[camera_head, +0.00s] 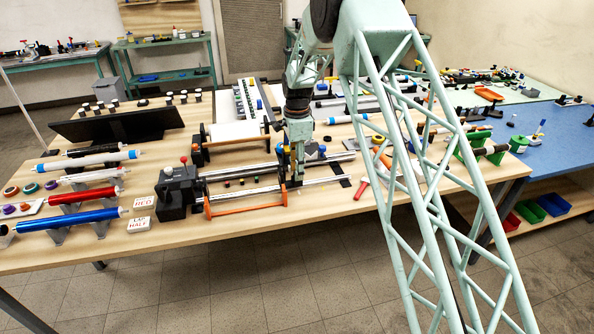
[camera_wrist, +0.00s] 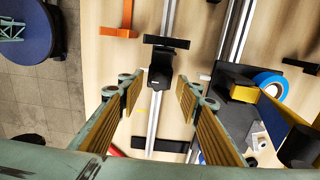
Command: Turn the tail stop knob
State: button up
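In the wrist view a black tail stop (camera_wrist: 160,68) sits on a silver rail (camera_wrist: 152,125), with a dark flat bar across its far end. I cannot clearly make out a separate knob on it. My gripper (camera_wrist: 158,90) is open and empty in the wrist view, its two ribbed tan finger pads on either side of the rail, with the tail stop between and just beyond the tips. In the head view my gripper (camera_head: 297,180) points down over the right part of the rails, and mostly hides the tail stop there.
A red-handled tool (camera_head: 361,188) lies to the right. In the wrist view a blue tape roll (camera_wrist: 271,84) and a yellow block (camera_wrist: 243,92) stand close at the right.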

jog(key=shift+f, duration=0.1)
jog(key=shift+c, duration=0.5)
jog(key=c, duration=0.7)
jog(key=shift+c, duration=0.2)
jog(key=shift+n, duration=0.4)
jog(key=n, duration=1)
jog(key=shift+n+p, duration=0.3)
jog(key=shift+n, duration=1.4)
